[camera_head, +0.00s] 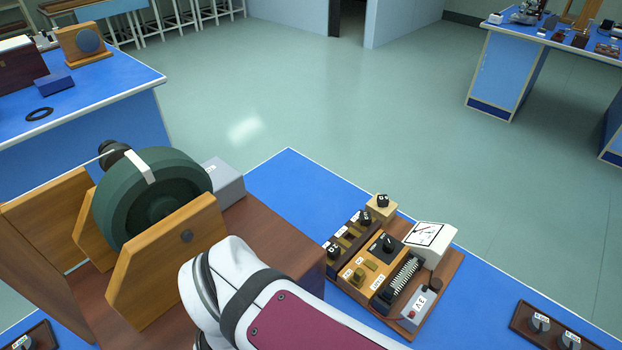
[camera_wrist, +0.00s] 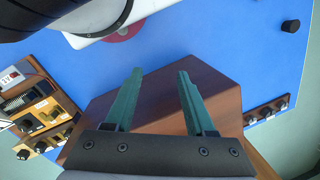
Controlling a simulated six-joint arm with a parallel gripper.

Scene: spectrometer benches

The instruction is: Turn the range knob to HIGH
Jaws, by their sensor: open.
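A wooden control board (camera_head: 455,278) lies on the blue bench in the head view. A black knob (camera_head: 387,245) is on its orange panel, and smaller black knobs (camera_head: 333,251) sit on the dark strip at its left. The labels are too small to read, so I cannot tell which knob is the range knob or where it points. In the wrist view, part of a board with a meter (camera_wrist: 14,76) and knobs shows at the left edge. My gripper (camera_wrist: 160,74) is open and empty, its green fingers over a brown wooden box and apart from the knobs. The head view does not show the fingers.
A large green drum (camera_head: 150,200) in wooden supports stands left of the board. Another knob panel (camera_head: 550,330) lies at the lower right. Blue bench top is clear between the two boards. A loose black knob-like piece (camera_wrist: 290,26) shows at the wrist view's upper right.

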